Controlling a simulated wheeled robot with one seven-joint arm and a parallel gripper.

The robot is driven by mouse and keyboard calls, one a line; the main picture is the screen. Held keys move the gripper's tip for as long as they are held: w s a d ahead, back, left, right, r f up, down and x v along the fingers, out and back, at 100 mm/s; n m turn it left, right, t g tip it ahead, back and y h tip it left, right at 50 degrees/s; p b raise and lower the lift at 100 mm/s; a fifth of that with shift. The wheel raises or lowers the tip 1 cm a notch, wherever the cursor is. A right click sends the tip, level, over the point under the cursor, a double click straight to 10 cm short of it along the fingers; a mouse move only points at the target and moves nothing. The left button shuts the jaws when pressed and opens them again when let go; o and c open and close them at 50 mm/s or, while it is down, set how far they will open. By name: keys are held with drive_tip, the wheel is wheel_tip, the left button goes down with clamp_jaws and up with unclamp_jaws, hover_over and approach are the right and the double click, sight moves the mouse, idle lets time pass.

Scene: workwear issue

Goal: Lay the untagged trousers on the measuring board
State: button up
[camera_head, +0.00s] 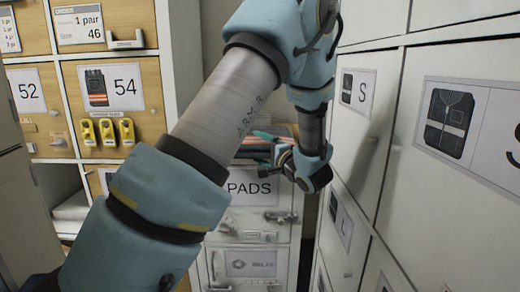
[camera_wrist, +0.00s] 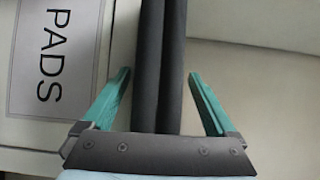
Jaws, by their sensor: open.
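My gripper (camera_wrist: 158,76) is open, with its two teal fingers apart in the wrist view. A long dark grey thing with two rounded folds (camera_wrist: 160,30) runs between the fingers, with a gap on each side. It looks like folded cloth, but I cannot tell whether it is the trousers, and no tag shows on it. In the head view my gripper (camera_head: 266,150) is at the top of the cabinet marked PADS (camera_head: 248,222), beside a dark stack with a reddish edge that it partly hides. I see no measuring board.
White lockers marked S (camera_head: 358,90) stand close on the right of my arm. The PADS label (camera_wrist: 55,58) also shows in the wrist view.

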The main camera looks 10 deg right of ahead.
sight(269, 152)
drive_tip(key=shift+r, duration=0.15)
drive_tip(key=v, duration=0.7)
drive_tip(key=shift+s+d+p, duration=0.1)
drive_tip(key=shift+s+p, duration=0.15)
drive_tip(key=shift+p, duration=0.1)
